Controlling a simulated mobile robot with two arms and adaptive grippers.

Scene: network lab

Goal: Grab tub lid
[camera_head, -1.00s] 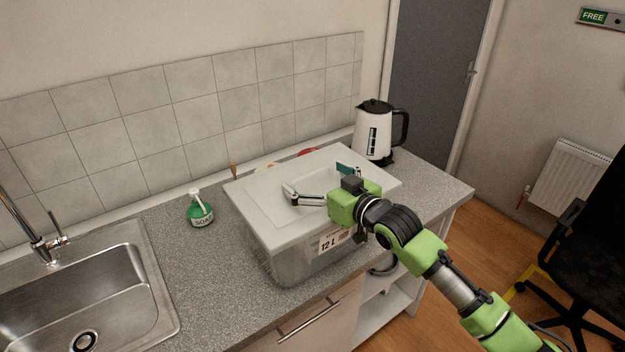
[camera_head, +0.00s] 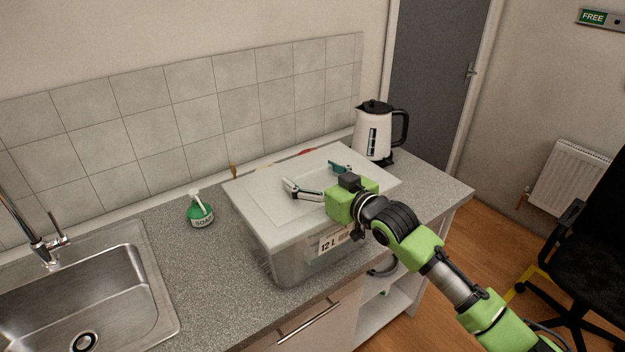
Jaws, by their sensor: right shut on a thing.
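The tub lid (camera_head: 262,194) is a pale, translucent rectangle with a recessed middle. It sits over the clear plastic tub (camera_head: 285,264), which has a "12 L" label on its front. My right gripper (camera_head: 312,179) reaches over the lid from the right, its fingers at the middle of the lid and shut on it. The exact contact is too small to see. Whether the lid's far edge is clear of the tub cannot be told. My left gripper is not in view.
A white and black kettle (camera_head: 373,134) stands behind the tub at right. A green soap bottle (camera_head: 200,212) stands to its left, beside the metal sink (camera_head: 95,300). The tiled wall (camera_head: 190,115) is close behind.

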